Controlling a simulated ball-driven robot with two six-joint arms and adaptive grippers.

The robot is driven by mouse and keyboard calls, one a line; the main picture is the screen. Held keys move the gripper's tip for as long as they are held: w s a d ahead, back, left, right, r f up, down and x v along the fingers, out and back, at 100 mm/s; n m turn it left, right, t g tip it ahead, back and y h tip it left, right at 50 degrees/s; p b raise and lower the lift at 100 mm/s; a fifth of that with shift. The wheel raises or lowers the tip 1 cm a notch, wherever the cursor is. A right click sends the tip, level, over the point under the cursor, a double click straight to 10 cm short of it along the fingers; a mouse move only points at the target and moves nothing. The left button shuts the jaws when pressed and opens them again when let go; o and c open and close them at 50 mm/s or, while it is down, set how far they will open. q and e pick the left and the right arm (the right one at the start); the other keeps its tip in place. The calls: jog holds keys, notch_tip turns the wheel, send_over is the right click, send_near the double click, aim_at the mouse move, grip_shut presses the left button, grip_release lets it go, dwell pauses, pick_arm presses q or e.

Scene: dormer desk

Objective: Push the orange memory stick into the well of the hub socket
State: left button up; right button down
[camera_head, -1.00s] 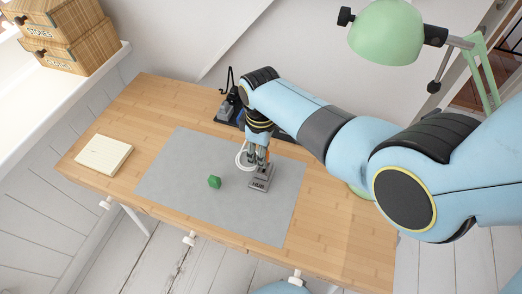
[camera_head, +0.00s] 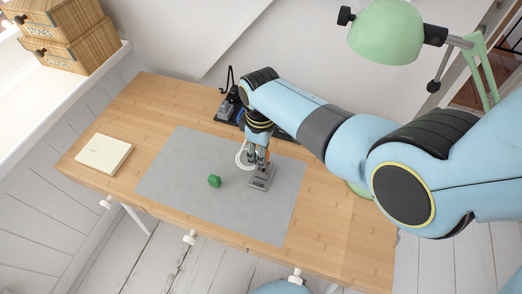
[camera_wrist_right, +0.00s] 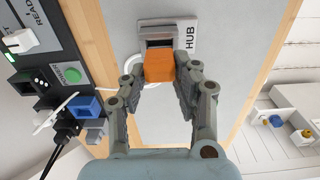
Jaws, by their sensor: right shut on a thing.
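The orange memory stick (camera_wrist_right: 159,67) is between the fingers of my right gripper (camera_wrist_right: 158,88), which is shut on it. In the wrist view its far end is right at the near side of the grey hub socket (camera_wrist_right: 187,25). The stick overlaps the socket's opening in the picture, so I cannot tell whether it is in the well. In the head view my right gripper (camera_head: 258,160) is just above and behind the hub (camera_head: 261,183), which stands on the grey mat. My left gripper is not in view.
A white cable loops beside the hub. A black panel (camera_wrist_right: 42,60) with plugs and a green power button is behind. A notepad (camera_head: 104,154) lies at the desk's left.

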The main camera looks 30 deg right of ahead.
jog(key=shift+f+b, duration=1.1)
jog(key=shift+f, duration=0.45)
jog(key=c, duration=0.9)
grip_release()
jog(key=shift+c, duration=0.2)
jog(key=shift+r, duration=0.1)
notch_tip(320, 180, up, 12)
